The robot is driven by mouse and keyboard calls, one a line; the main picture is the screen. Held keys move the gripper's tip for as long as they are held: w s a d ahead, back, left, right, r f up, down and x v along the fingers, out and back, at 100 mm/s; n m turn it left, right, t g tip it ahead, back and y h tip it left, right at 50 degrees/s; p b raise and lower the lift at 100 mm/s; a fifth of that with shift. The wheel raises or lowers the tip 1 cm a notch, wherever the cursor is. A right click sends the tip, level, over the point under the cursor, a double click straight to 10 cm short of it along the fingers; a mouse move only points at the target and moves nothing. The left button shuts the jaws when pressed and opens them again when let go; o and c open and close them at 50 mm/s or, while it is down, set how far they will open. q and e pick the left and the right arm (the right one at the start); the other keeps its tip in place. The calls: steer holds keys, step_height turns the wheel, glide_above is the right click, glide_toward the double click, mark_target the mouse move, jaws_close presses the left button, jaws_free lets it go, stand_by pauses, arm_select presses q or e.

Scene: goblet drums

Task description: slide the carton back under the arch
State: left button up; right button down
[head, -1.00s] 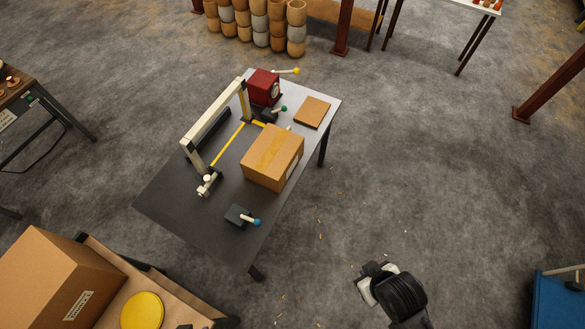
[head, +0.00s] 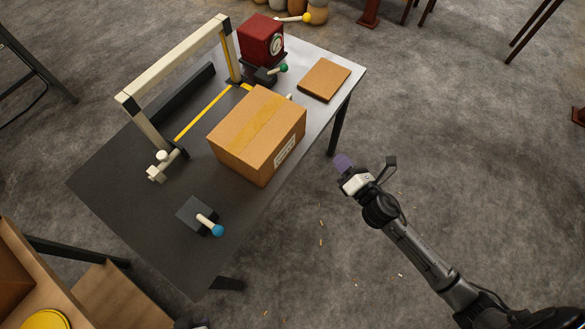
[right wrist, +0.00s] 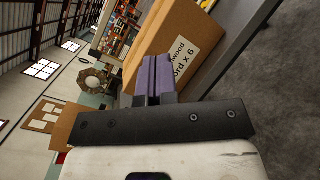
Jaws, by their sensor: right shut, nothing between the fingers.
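The carton (head: 258,132) is a taped brown box on the dark table, on the right side of the arch and outside it. The arch (head: 180,62) is a cream frame with dark corners, and a yellow line (head: 203,112) runs on the table at its foot. My right gripper (head: 343,162) has purple fingertips, is shut and empty, and hangs off the table's right edge, apart from the carton. In the right wrist view the purple fingers (right wrist: 153,76) appear in front of the carton's labelled side (right wrist: 188,50). My left gripper is not clearly in view.
A red box with a dial (head: 261,40) and a yellow-knobbed lever stands at the back. A green-knobbed lever (head: 270,74) and a flat brown box (head: 324,79) lie behind the carton. A blue-knobbed lever (head: 201,217) is at the front.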

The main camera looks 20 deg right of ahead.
step_height(320, 180, down, 11)
steer(key=w+a+n+g+y+b, duration=0.1)
steer(key=w+n+g+y+b, duration=0.1)
steer(key=n+y+b, duration=0.75)
steer(key=n+g+h, duration=0.1)
steer(key=n+h, duration=0.1)
steer(key=n, duration=0.2)
glide_toward(287, 151)
steer(key=x, duration=0.6)
steer(key=shift+a+r, duration=0.1)
steer(key=shift+a, duration=0.1)
steer(key=shift+w+a+h, duration=0.3)
steer(key=shift+w+h, duration=0.05)
steer(key=shift+w, duration=0.15)
arm_select(q)
step_height(287, 151, down, 12)
steer(key=shift+r, duration=0.2)
steer(key=shift+w+d, duration=0.1)
steer(key=shift+d, duration=0.15)
